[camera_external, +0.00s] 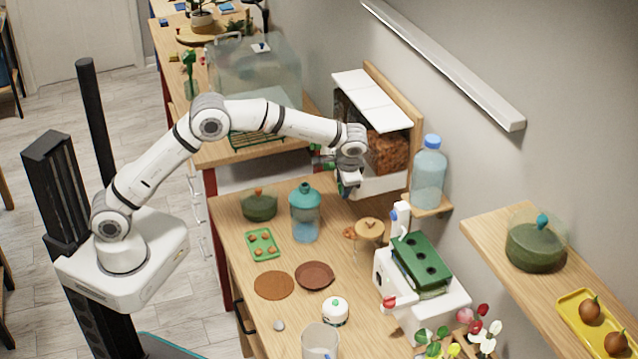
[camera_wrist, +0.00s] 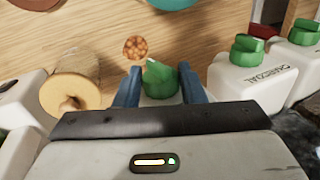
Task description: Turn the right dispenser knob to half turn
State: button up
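The dispenser (camera_external: 383,186) is a white unit with clear bins and white lids, mounted against the wall. In the wrist view a green knob (camera_wrist: 160,82) lies between the two blue fingers of my gripper (camera_wrist: 160,88). Its ridge tilts up and to the left. The fingers stand apart, one on each side of the knob, with a slim gap at the left; firm contact does not show. In the external view my gripper (camera_external: 347,185) is at the dispenser's front, and the knob there is hidden. Two more green knobs (camera_wrist: 246,48) (camera_wrist: 303,31) sit on white housings at the right, one marked CHARCOAL.
A blue bottle (camera_external: 305,215) stands to the left. A water bottle (camera_external: 428,172) stands on a wall shelf to the right.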

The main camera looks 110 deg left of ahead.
jog(key=c, duration=0.5)
jog(key=shift+w+d+f+g+y+b, duration=0.15)
jog(key=shift+g+y+b, duration=0.2)
jog(key=shift+g+y, duration=0.75)
jog(key=o, duration=1)
jog(key=b+v, duration=0.1)
jog(key=v, duration=0.7)
jog(key=shift+b, duration=0.35)
